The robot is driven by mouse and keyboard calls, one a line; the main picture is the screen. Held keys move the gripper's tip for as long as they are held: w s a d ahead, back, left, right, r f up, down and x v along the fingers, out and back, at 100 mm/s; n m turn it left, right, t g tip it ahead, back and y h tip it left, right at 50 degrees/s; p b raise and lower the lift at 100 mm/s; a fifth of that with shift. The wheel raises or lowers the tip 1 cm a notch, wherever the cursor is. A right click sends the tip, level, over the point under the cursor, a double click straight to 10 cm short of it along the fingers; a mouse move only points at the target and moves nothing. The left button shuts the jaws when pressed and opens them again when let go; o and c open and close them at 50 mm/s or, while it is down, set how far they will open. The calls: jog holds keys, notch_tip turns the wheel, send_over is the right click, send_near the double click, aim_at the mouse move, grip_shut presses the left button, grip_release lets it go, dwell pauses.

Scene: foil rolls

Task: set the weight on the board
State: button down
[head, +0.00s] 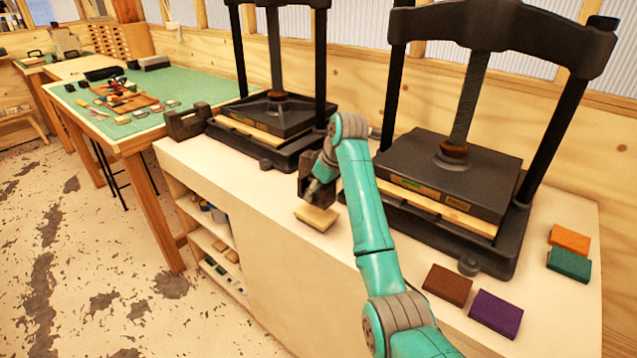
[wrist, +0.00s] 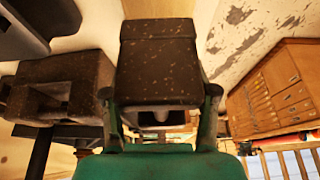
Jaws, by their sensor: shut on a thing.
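A dark, speckled weight (wrist: 158,62) is held between the two green fingers of my gripper (wrist: 160,95) in the wrist view. In the head view the weight (head: 306,190) is partly hidden behind my arm. A small pale wooden board (head: 316,219) lies on the white bench top, just below the weight. I cannot tell whether the weight touches the board, and the board does not show in the wrist view. A second, similar dark weight (head: 187,122) stands at the bench's left end; it also shows in the wrist view (wrist: 62,85).
Two black presses stand on the bench (head: 225,170), a left press (head: 270,115) and a right press (head: 450,172). Brown (head: 447,284), purple (head: 496,314), orange (head: 570,239) and green (head: 569,264) blocks lie at the right. A green-topped table (head: 190,88) with tools is behind left.

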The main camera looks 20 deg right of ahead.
aim_at(317, 213)
jog(key=shift+a+f, duration=0.1)
jog(key=shift+f, duration=2)
jog(key=shift+f, duration=0.1)
jog(key=shift+c, duration=1.6)
grip_release()
jog(key=shift+f, duration=0.15)
